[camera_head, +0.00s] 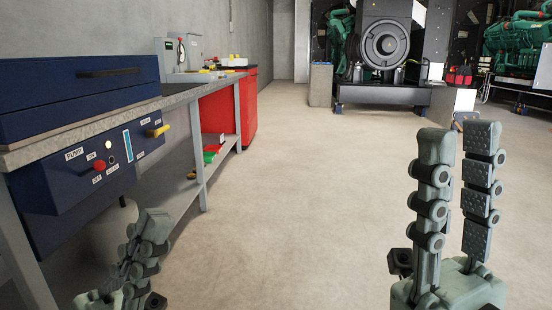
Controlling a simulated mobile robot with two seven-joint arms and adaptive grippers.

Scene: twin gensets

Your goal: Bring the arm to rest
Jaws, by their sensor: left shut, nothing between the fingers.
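My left gripper (150,225) is at the lower left, beside the workbench and low over the floor. Its fingers are together with nothing between them, and the rest of that arm is out of the picture. My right gripper (458,145) stands at the lower right with its fingers pointing up. Its two fingers are apart, with an empty gap between them. Neither gripper visibly touches anything.
A workbench (182,98) runs along the left wall, carrying a dark blue box (75,97). A blue control panel (95,170) with a red knob hangs under it. A red cabinet (250,105) stands beyond. A genset (385,55) is at the back. The middle floor is clear.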

